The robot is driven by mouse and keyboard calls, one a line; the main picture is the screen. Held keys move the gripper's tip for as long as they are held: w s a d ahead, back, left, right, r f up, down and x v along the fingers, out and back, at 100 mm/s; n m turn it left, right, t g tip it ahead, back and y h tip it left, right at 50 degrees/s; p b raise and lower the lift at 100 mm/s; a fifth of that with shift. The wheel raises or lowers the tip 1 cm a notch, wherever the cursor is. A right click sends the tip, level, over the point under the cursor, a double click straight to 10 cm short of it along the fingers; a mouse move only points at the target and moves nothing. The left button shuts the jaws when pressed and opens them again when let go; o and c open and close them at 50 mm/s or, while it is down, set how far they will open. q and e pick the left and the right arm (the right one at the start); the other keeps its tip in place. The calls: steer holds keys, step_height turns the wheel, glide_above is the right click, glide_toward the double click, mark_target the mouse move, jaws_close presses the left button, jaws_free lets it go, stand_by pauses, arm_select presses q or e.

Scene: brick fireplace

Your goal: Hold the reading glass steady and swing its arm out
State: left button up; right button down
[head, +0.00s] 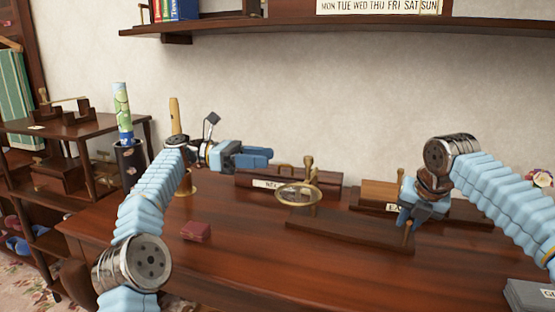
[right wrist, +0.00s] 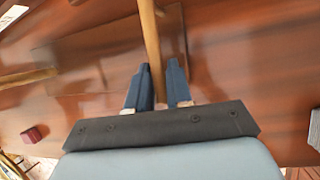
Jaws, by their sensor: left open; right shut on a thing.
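The reading glass shows in the head view as a brass-rimmed round lens (head: 298,195) above the left part of a long, dark wooden base (head: 350,232). A thin upright brass post (head: 409,238) stands at the base's right end. My right gripper (head: 420,212) is at that post. In the right wrist view, the brass post (right wrist: 150,45) passes between the right gripper's two dark blue fingers (right wrist: 161,78), which are shut on it. My left gripper (head: 262,156) is open and empty, above the desk, up and left of the lens. How the lens joins the post is hard to make out.
Labelled wooden boxes (head: 265,185) stand behind the glass. A small red box (head: 196,231) lies on the desk at left, near my left arm. A shelf (head: 250,28) overhangs the back.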

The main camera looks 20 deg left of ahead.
stand_by(0.4)
steer(key=c, duration=0.9)
jaws_free()
steer(key=shift+c, duration=0.2)
